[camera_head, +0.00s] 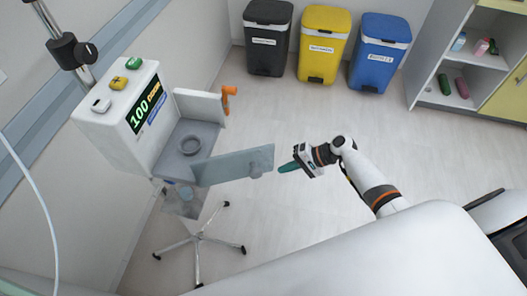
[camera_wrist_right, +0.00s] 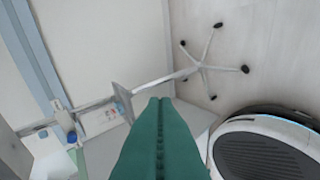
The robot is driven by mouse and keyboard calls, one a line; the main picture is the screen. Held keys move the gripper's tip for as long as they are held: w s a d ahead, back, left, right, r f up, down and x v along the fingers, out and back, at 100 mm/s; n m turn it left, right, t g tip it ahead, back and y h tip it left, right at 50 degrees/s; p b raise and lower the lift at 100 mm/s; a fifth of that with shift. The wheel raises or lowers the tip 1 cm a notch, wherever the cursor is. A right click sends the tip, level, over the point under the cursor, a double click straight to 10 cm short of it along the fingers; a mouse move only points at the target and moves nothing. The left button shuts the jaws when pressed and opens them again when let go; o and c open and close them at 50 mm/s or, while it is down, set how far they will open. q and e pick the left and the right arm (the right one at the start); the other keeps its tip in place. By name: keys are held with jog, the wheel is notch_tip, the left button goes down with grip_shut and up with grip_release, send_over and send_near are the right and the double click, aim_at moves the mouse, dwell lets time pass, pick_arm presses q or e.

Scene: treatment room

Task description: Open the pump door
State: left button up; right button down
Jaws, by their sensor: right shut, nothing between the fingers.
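The pump (camera_head: 118,125) is a white box with a lit green "100" display, fixed to a pole at the left of the head view. Its grey-blue, see-through door (camera_head: 235,165) stands swung out toward the right, and the grey compartment (camera_head: 185,150) with a round ring shows uncovered. My right gripper (camera_head: 283,168), with green fingers, is shut and empty just right of the door's free edge; I cannot tell whether it touches. The shut fingers (camera_wrist_right: 160,103) fill the lower middle of the wrist view. My left gripper is out of view.
The pump's wheeled stand (camera_head: 198,245) spreads its legs on the floor below; its legs (camera_wrist_right: 205,65) also show in the wrist view. Black (camera_head: 268,50), yellow (camera_head: 322,55) and blue (camera_head: 377,65) bins stand at the back. A white surface (camera_head: 400,255) fills the lower right.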

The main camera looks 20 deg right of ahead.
aim_at(263, 149)
notch_tip(263, 149, up, 27)
jog(key=s+a+n+g+y+b, duration=0.1)
jog(key=s+n+g+y+b, duration=0.2)
jog(key=n+g+y+b, duration=0.35)
jog(key=s+a+p, duration=0.1)
jog(key=a, duration=0.2)
jog(key=s+a+n+y+p, duration=0.1)
jog(key=s+a+p, duration=0.1)
jog(key=a, duration=0.1)
jog(key=s+a+n+p, duration=0.1)
jog(key=a+p, duration=0.1)
jog(key=a, duration=0.2)
jog(key=shift+s+r, duration=0.15)
jog(key=shift+s, duration=0.25)
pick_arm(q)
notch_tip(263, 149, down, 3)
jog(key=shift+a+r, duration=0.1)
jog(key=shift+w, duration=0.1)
